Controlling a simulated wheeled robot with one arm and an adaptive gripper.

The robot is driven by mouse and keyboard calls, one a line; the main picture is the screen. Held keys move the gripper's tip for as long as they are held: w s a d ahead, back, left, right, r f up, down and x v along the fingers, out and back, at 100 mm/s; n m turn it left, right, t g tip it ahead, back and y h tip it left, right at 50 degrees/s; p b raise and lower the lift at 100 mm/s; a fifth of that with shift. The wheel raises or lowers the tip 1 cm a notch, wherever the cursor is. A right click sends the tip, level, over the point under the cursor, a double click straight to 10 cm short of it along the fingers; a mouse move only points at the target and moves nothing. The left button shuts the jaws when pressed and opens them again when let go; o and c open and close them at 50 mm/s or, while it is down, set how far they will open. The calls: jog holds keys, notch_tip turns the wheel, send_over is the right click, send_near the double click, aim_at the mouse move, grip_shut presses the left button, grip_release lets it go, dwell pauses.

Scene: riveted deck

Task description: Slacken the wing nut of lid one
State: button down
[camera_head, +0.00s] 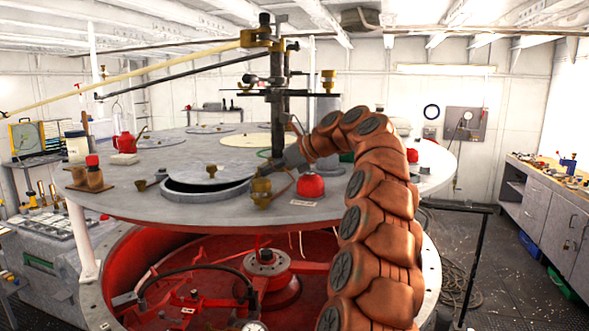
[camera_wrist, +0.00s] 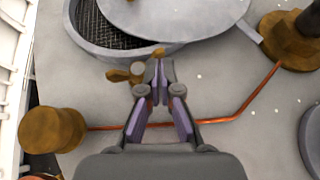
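A grey round lid (camera_head: 212,174) lies shifted over a round opening on the large grey deck in the head view. In the wrist view the lid (camera_wrist: 185,12) leaves part of a meshed opening (camera_wrist: 90,28) uncovered. A small brass wing nut (camera_wrist: 122,74) stands at the opening's near rim, one wing pointing left and one up to the right. My gripper (camera_wrist: 160,68) has its purple-padded fingers close together, tips at the nut's right-hand wing. They hide part of it, and whether they touch or clamp it is unclear. No lid number is legible.
A brass knob (camera_wrist: 52,129) stands left of my gripper and a brass post base (camera_wrist: 288,42) to its right. A copper pipe (camera_wrist: 258,95) runs along the deck beneath. A red dome (camera_head: 310,186) sits close by, and a red can (camera_head: 123,143) farther left.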

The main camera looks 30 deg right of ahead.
jog(key=shift+a, duration=0.1)
dwell(0.3)
jog(key=shift+s+d+r, duration=0.2)
jog(key=shift+r, duration=0.05)
jog(key=v, duration=0.9)
jog(key=shift+f, duration=0.1)
jog(key=shift+v, duration=1.05)
jog(key=shift+s+a, duration=0.1)
